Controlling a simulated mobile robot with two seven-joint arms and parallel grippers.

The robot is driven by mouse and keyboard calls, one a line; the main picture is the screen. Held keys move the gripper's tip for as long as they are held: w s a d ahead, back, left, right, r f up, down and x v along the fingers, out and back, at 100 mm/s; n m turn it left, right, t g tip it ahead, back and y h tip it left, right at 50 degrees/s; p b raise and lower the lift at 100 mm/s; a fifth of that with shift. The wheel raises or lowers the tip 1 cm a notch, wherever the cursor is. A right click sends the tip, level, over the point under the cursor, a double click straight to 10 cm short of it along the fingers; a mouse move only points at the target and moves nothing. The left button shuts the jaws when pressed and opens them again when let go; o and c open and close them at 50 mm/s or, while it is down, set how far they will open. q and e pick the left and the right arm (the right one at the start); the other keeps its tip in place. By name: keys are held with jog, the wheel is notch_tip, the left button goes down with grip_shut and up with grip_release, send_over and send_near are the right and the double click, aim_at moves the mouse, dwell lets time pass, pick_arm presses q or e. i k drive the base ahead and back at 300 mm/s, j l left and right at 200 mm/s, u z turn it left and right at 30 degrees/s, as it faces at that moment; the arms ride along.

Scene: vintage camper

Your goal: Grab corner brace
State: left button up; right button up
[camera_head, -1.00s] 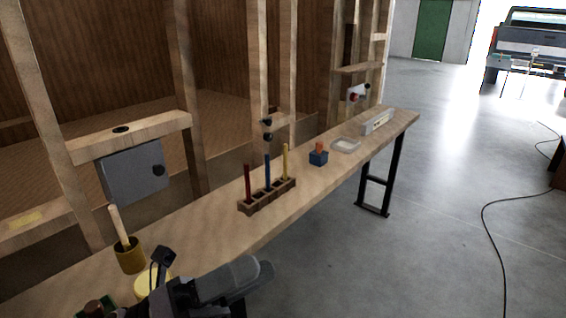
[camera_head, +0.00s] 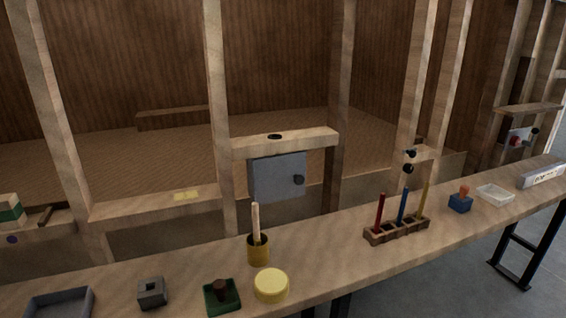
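I cannot pick out a corner brace for certain in the head view. A small grey block with a square opening (camera_head: 152,293) sits on the near left part of the long wooden bench (camera_head: 330,262). Neither of my grippers is in view.
On the bench stand a grey tray (camera_head: 38,301), a green tray with a brown knob (camera_head: 222,297), a round yellow tub (camera_head: 271,285), a mustard cup with a stick (camera_head: 258,250), a wooden rack (camera_head: 398,233), a blue block (camera_head: 460,203) and a clear dish (camera_head: 495,195). Upright studs rise behind.

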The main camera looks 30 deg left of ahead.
aim_at(151, 292)
jog(key=j+u, duration=0.1)
jog(key=u, duration=0.7)
jog(key=j+u, duration=0.15)
jog(key=u, duration=0.25)
jog(key=j+u, duration=0.1)
jog(key=u, duration=0.35)
